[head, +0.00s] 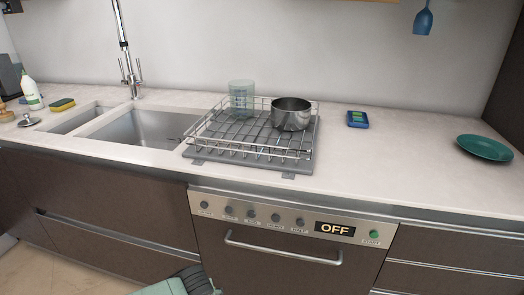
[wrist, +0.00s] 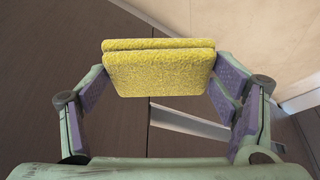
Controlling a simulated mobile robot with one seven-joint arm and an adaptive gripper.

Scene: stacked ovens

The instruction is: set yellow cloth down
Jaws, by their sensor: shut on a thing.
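The yellow cloth (wrist: 158,72) is a folded, rough-textured block in the wrist view. My gripper (wrist: 160,82) is shut on it, with a purple-padded finger at each side. Dark cabinet fronts (wrist: 60,35) show behind the cloth. The cloth cannot be seen in the head view, where only a green and dark part of my arm shows at the bottom edge, below the countertop.
The pale countertop (head: 375,165) holds a wire dish rack (head: 215,135) with a glass (head: 241,98) and a steel pot (head: 291,114). A sink (head: 140,128), sponge (head: 62,104), small blue box (head: 357,119) and green plate (head: 485,148) are also there.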

